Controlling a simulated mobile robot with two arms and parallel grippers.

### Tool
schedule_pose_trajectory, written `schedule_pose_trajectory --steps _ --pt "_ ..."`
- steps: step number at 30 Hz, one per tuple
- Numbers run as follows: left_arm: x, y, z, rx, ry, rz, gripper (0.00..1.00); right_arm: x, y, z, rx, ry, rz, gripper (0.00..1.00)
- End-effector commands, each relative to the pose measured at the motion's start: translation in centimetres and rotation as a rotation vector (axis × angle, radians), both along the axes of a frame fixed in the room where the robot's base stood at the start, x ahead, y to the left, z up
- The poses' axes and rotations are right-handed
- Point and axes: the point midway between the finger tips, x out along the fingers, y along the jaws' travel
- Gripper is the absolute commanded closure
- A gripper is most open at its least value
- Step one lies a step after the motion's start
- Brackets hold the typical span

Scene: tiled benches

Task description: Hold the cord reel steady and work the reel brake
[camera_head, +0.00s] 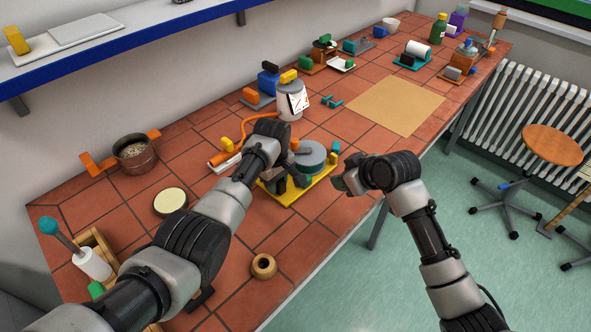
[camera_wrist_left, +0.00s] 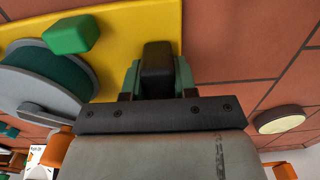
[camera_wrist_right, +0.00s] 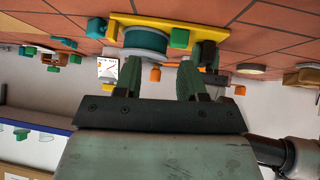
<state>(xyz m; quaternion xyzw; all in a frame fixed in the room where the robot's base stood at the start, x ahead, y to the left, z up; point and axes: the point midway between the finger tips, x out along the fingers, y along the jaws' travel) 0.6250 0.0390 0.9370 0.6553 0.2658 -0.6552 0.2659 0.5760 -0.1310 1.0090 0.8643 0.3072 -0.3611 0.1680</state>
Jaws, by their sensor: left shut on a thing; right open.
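The right gripper (camera_head: 343,182) is open and empty, just right of the reel. In the right wrist view, the reel (camera_wrist_right: 145,40) lies beyond its fingers. I cannot tell which part is the brake.
A white canister (camera_head: 291,104) stands behind the reel. A pot (camera_head: 135,157), a pale round dish (camera_head: 170,201) and a wooden ring (camera_head: 263,267) are on the left bench. A tan mat (camera_head: 397,106) lies clear at right. The bench's front edge runs below the right arm.

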Motion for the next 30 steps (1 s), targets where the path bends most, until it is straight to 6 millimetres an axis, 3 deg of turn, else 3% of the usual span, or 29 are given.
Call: schedule_pose_trajectory --steps 4,9,30 --pt "0.0 0.1 -0.1 0.0 0.001 0.001 1.0 -0.6 2.1 1.6 0.058 0.017 0.048 0.6" --pt "0.0 0.1 -0.1 0.0 0.001 0.001 1.0 -0.5 3.0 1.6 0.076 0.025 0.063 0.6" --pt "0.0 0.1 -0.1 0.001 0.001 0.002 1.0 4.4 7.7 -5.2 0.073 0.025 0.061 0.6"
